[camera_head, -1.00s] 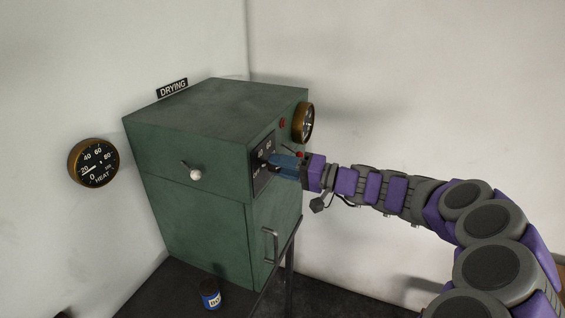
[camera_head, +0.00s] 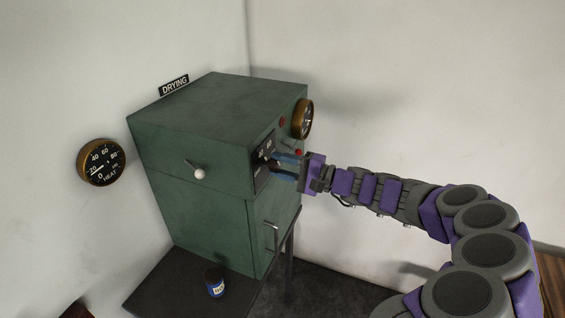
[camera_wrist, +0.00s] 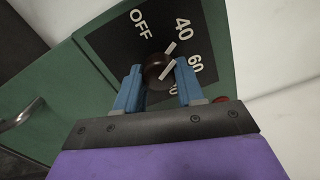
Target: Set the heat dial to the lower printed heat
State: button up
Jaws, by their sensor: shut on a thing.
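The heat dial is a dark round knob (camera_wrist: 156,68) on a black plate (camera_wrist: 108,47) printed OFF, 40, 60 and a partly hidden lower number. In the wrist view, my gripper (camera_wrist: 159,70) has its two blue fingers on opposite sides of the knob, shut on it. A white line on the knob and another white mark near the 40 both show; I cannot tell exactly where the knob points. In the head view, my gripper (camera_head: 277,167) reaches the plate (camera_head: 263,151) on the green cabinet's right face, hiding most of the knob.
The green cabinet (camera_head: 215,110) has a white-knobbed lever (camera_head: 198,173) and a brass-rimmed gauge (camera_head: 303,118). A HEAT gauge (camera_head: 101,162) hangs on the left wall, its needle near 20. A DRYING sign (camera_head: 174,85) is behind. A dark jar (camera_head: 215,283) stands below.

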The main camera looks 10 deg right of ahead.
jog(key=shift+f, duration=0.2)
jog(key=o, duration=1)
jog(key=shift+w, duration=0.2)
jog(key=shift+o, duration=0.2)
jog(key=shift+s+r, duration=0.1)
jog(key=v, duration=1.7)
jog(key=shift+d+b, duration=0.2)
jog(key=shift+b, duration=0.15)
